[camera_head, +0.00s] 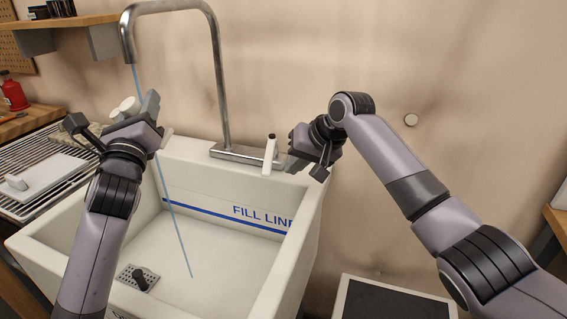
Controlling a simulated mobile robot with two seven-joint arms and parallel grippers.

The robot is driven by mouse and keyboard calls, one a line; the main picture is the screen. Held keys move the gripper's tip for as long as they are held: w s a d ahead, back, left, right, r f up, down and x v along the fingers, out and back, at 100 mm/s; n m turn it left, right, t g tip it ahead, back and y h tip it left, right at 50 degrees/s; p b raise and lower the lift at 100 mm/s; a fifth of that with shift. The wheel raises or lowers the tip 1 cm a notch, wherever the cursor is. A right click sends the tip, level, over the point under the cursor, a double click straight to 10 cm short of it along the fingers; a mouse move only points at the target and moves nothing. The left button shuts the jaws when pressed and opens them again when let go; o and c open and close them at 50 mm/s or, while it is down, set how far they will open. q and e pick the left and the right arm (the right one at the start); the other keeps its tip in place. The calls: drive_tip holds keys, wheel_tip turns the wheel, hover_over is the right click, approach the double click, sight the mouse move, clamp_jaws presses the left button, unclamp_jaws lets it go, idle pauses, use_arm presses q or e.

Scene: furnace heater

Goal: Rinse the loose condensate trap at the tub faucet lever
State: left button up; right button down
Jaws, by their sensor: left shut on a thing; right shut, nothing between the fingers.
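The white condensate trap (124,109) is in my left gripper (152,112), which is shut on it over the left rim of the tub, below the spout. The gripper hides much of the trap. A thin blue water stream (177,225) runs from the faucet spout (127,50), passes at my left gripper and continues to the tub floor. I cannot tell whether it strikes the trap. The white faucet lever (270,152) stands upright at the right end of the faucet base (235,153). My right gripper (293,162) is shut and empty just right of the lever; contact is unclear.
The white tub (235,225) has a blue fill line and a drain with a black piece (140,279). A slatted drainboard (40,205) with a white board (50,172) lies left. A shelf (75,22) hangs upper left. A dark-topped white item (390,300) is lower right.

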sight(265, 168)
drive_tip(key=shift+a+r, duration=0.1)
drive_tip(key=shift+a, duration=1.2)
drive_tip(key=shift+m+t+h, duration=0.3)
drive_tip(key=shift+m, duration=0.3)
drive_tip(key=a, duration=0.4)
drive_tip(key=shift+s+a, duration=0.1)
drive_tip(key=shift+a, duration=0.15)
drive_tip(key=shift+d, duration=0.1)
drive_tip(key=shift+s+d, duration=0.15)
drive_tip(key=shift+d, duration=0.35)
drive_tip(key=s+d+f+v, duration=0.1)
drive_tip(key=v, duration=1)
drive_tip(key=shift+d, duration=0.2)
